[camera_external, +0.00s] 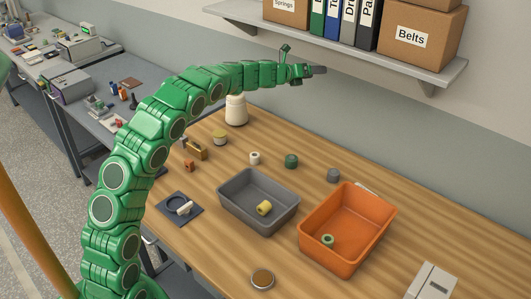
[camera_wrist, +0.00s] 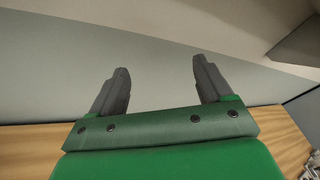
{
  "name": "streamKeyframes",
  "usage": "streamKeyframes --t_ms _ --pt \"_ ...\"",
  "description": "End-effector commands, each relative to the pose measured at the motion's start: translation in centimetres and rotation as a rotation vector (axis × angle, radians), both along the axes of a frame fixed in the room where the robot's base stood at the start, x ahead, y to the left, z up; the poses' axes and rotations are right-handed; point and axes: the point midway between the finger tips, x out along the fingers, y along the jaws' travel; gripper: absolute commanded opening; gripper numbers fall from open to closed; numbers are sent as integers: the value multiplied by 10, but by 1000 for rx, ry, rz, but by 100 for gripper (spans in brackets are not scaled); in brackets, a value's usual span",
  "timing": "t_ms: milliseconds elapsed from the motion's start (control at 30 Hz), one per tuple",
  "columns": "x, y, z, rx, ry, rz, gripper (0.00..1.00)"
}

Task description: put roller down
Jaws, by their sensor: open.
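A small white roller-like piece (camera_external: 185,209) lies on its side on a dark square pad (camera_external: 170,203) at the table's left, in the external view. My gripper (camera_external: 318,70) is high above the back of the table, near the wall and below the shelf, far from that piece. In the wrist view my gripper (camera_wrist: 160,75) shows two dark fingers spread apart with nothing between them. A grey tray (camera_external: 232,203) holds a yellow bobbin (camera_external: 264,208). An orange tray (camera_external: 375,233) holds a green and white bobbin (camera_external: 327,240).
Small white (camera_external: 255,158), green (camera_external: 291,161) and grey (camera_external: 333,175) pieces stand behind the trays. A white bottle (camera_external: 236,110) is at the back left. The shelf (camera_external: 345,48) with boxes and binders juts out above. A round tin (camera_external: 262,280) lies in front.

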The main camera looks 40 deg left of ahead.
Motion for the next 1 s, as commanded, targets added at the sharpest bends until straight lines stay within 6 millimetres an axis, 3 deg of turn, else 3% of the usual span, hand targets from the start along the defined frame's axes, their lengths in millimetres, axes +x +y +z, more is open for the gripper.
streamKeyframes --t_ms 33,200,400,667,1000 --pt "-6 7 14 -39 6 55 79" --pt "-28 37 40 -192 49 255 79" --pt "-67 71 57 -386 99 482 79" --pt "-138 105 60 -654 170 770 79" --pt "-258 123 30 -1003 286 1141 79"
